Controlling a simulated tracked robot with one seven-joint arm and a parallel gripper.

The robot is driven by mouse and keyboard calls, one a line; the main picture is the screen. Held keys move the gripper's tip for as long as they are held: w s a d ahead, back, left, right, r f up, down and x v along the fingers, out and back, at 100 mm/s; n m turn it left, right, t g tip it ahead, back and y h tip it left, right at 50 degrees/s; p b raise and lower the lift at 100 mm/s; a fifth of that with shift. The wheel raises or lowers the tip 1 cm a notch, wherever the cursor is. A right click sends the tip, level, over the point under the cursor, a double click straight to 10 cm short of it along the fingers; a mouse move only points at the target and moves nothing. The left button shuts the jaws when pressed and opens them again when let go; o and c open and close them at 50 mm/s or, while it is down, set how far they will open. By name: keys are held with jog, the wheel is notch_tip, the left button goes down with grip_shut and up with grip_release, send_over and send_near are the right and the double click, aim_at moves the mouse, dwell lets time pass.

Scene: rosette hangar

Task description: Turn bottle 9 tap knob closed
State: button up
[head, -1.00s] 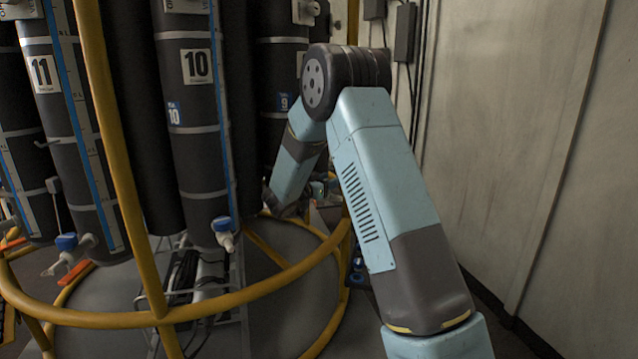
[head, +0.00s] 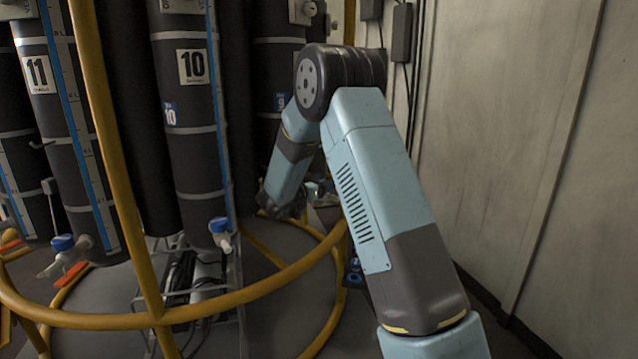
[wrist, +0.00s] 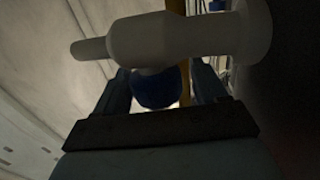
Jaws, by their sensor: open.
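Bottle 9 (head: 279,70) is a dark cylinder with a blue 9 label, partly hidden behind my arm in the head view. Its tap (wrist: 185,38) crosses the top of the wrist view as a white body with a narrow spout to the left. The blue tap knob (wrist: 158,90) hangs below the tap body in that view. My gripper (wrist: 163,88) is open, with one finger on each side of the knob. I cannot tell whether either finger touches it. In the head view my arm hides the knob and the fingers.
Bottle 10 (head: 192,110) and bottle 11 (head: 60,120) stand to the left, each with a blue-knobbed tap low down. A yellow frame rail (head: 240,296) curves around the bottles. A pale wall (head: 530,130) is on the right.

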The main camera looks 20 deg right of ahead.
jog(key=v, duration=0.7)
jog(key=shift+w, duration=0.1)
